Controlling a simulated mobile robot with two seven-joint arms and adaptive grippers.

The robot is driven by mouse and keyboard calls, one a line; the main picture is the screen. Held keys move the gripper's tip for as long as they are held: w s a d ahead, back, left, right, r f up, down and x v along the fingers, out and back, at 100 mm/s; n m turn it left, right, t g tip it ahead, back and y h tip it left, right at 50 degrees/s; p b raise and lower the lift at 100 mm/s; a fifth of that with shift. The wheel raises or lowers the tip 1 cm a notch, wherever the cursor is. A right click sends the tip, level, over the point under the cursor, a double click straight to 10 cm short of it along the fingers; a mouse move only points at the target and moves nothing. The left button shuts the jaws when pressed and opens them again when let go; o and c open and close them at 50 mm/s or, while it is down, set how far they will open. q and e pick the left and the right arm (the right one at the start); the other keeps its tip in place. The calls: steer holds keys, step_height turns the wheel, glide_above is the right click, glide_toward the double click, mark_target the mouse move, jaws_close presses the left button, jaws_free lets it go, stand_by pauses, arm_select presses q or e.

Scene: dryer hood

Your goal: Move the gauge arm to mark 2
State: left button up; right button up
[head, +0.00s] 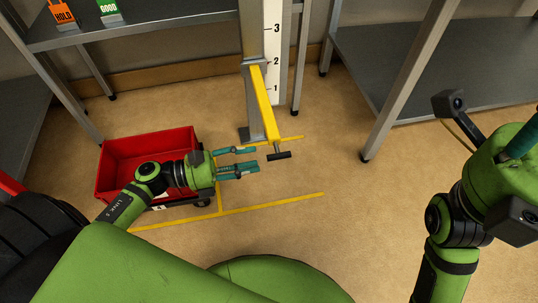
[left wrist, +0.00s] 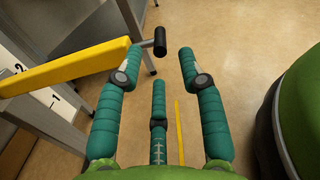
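The yellow gauge arm (head: 263,100) reaches out from a grey post (head: 252,30) beside a white scale (head: 272,50) marked 1, 2 and 3. Its collar on the post appears near mark 2 in the head view, but the slant hides the exact reading. A dark crossbar handle (head: 279,155) is at its near end. My left gripper (head: 256,158) is open and empty, its teal fingertips just left of the handle. In the left wrist view, the handle (left wrist: 160,40) shows just ahead of the spread fingers. Only a teal piece of my right gripper (head: 520,140) shows at the right edge.
A red bin (head: 145,145) stands on the floor beneath and beside my left forearm. Yellow lines (head: 275,205) mark the floor. A shelf (head: 150,12) with HOLD and GOOD tags is at upper left; a metal table (head: 430,60) is at right.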

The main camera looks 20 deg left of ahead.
arm_select(q)
steer(key=shift+v, duration=1.35)
